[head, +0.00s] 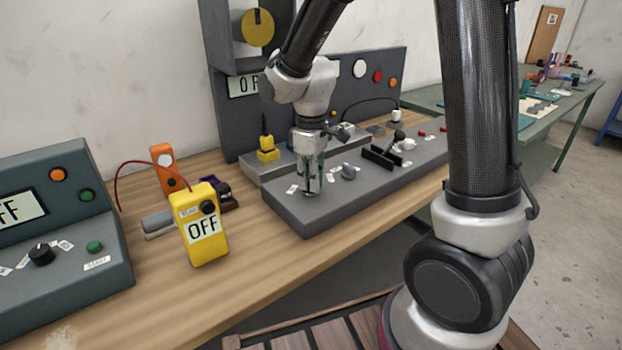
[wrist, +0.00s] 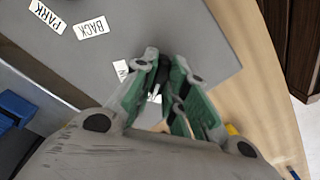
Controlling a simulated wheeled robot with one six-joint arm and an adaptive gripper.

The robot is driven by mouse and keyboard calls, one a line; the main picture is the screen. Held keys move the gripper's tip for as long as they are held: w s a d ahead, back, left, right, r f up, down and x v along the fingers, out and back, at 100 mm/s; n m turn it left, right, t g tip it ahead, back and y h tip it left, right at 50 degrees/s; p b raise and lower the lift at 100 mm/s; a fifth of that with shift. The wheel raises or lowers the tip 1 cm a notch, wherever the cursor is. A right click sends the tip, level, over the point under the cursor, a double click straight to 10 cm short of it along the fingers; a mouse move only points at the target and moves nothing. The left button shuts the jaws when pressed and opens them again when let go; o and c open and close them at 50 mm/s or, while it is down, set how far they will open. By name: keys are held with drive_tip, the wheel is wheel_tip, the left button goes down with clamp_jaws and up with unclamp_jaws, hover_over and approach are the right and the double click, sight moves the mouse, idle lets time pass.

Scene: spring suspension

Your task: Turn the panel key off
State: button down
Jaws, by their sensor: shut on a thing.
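My gripper (head: 311,188) points down at the front left part of the low grey control panel (head: 285,218). In the wrist view its green-padded fingers (wrist: 166,85) are close together over the panel's grey top (wrist: 185,30), near the panel's edge. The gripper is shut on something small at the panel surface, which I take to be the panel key. A small white label beside the fingers is partly covered. Labels reading PARK (wrist: 46,17) and BACK (wrist: 91,28) lie farther off on the panel.
A green-grey console (head: 75,280) is far left. An upright dark panel stands behind.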

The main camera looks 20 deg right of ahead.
drive_tip(key=c, duration=1.4)
unclamp_jaws()
drive_tip(key=shift+c, duration=0.2)
wheel_tip(320, 180, up, 12)
drive_tip(key=s+d+r+m+t, duration=0.2)
drive_tip(key=s+d+m, duration=0.3)
drive_tip(key=s+d, duration=0.2)
drive_tip(key=s+d+r+m+t, duration=0.2)
drive_tip(key=s+d+m, duration=0.2)
drive_tip(key=s+d, duration=0.3)
drive_tip(key=s, duration=0.5)
drive_tip(key=shift+d+r+m, duration=0.2)
drive_tip(key=shift+d+m, duration=0.05)
drive_tip(key=shift+m, duration=0.15)
